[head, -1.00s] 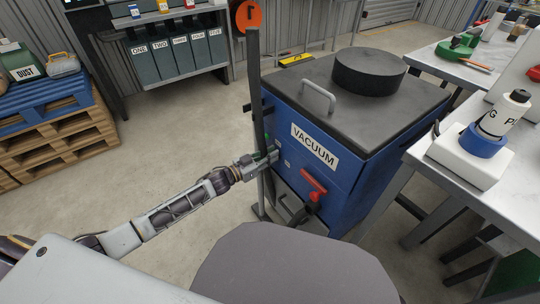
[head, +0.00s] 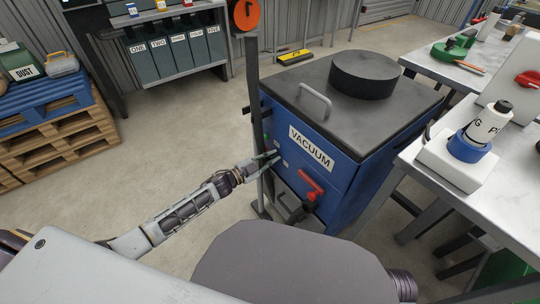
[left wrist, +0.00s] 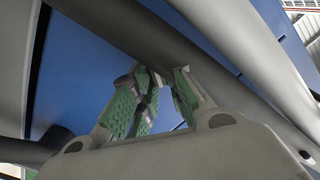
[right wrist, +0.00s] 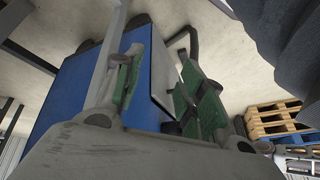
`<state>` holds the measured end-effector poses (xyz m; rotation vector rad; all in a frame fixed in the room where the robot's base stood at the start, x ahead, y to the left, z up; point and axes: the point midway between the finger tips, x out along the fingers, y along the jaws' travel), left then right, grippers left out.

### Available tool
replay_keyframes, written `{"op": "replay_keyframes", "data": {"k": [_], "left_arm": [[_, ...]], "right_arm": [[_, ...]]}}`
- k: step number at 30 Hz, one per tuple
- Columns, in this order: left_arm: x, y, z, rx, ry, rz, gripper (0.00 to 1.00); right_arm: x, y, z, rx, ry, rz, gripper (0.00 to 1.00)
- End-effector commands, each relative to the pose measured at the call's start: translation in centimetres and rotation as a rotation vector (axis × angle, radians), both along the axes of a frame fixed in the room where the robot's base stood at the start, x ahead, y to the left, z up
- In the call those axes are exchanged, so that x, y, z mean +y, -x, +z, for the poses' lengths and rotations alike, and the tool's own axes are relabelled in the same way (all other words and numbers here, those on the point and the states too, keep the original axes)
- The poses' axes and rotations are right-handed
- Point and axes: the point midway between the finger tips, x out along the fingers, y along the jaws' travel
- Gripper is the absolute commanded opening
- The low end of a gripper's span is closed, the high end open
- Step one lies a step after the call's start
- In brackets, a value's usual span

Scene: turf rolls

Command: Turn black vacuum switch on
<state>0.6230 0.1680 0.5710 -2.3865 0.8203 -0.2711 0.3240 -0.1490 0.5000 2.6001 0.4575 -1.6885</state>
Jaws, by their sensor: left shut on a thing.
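The blue vacuum cabinet (head: 345,195) with a dark lid stands in the middle of the head view, its VACUUM label (head: 311,148) facing me. My left gripper (head: 274,156) reaches its front face, left of the label and beside a grey upright post. In the left wrist view its green-padded fingers (left wrist: 162,95) are close together against the blue panel, shut on a small dark part that looks like the black switch. The fingers mostly hide it.
The grey post (head: 256,110) stands close to my left gripper. A red handle (head: 311,184) sits low on the cabinet front. A white workbench (head: 440,165) is close on the right. Pallets (head: 55,130) stand at the left, with clear floor between.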

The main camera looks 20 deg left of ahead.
Motion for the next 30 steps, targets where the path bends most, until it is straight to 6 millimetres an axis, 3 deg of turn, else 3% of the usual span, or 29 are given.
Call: {"op": "replay_keyframes", "data": {"k": [17, 30], "left_arm": [[-0.5, 0.5, -1.0, -0.315, -0.406, 0.0, 0.0], [-0.6, 0.5, -1.6, -0.525, -0.675, -0.001, 0.0]], "right_arm": [[-0.3, 0.0, 0.9, 0.009, 0.013, 0.003, 0.4], [0.3, 0.1, -1.4, -0.006, -0.017, -0.005, 0.4]]}}
